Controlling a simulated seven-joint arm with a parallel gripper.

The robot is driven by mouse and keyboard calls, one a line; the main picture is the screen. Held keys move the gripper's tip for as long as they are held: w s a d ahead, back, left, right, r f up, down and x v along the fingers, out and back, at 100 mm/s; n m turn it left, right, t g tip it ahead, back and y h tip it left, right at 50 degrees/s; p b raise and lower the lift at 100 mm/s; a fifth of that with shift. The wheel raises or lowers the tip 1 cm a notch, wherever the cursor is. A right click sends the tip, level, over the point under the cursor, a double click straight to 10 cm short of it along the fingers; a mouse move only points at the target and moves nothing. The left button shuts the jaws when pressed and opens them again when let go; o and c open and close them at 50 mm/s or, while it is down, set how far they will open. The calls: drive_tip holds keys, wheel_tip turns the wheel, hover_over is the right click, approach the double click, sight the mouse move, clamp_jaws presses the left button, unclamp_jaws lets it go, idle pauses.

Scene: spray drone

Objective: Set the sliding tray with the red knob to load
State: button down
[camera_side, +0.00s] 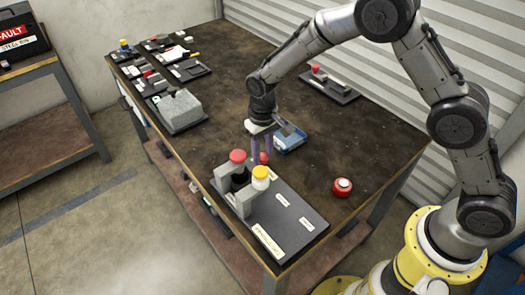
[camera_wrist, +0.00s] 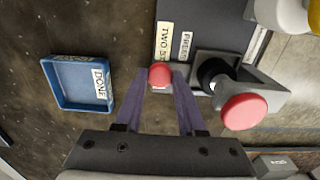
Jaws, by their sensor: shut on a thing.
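My gripper (camera_side: 259,156) points down over the table, just behind the dark board with the red and yellow caps. Its purple fingers (camera_wrist: 160,84) are shut on a small red-topped piece (camera_wrist: 160,74), which also shows at the fingertips in the side view (camera_side: 263,158). In the wrist view this piece is by the board's edge, near a label reading "TWO". Whether it touches the table is unclear. At the back right, a dark base (camera_side: 342,92) carries a small red knob (camera_side: 315,68); I cannot tell whether this is the sliding tray. No "load" mark is readable.
The dark board (camera_side: 290,236) holds a red-capped post (camera_side: 237,156) and a yellow-capped post (camera_side: 261,173), close to my gripper. A blue tray (camera_wrist: 53,82) marked "DONE" is nearby. A grey block (camera_side: 180,108) and several small fixtures occupy the far left.

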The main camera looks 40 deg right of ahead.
idle(0.4)
drive_tip(key=s, duration=1.8)
drive_tip(key=shift+s, duration=0.3)
drive_tip(key=c, duration=0.5)
unclamp_jaws()
wheel_tip(320, 180, up, 14)
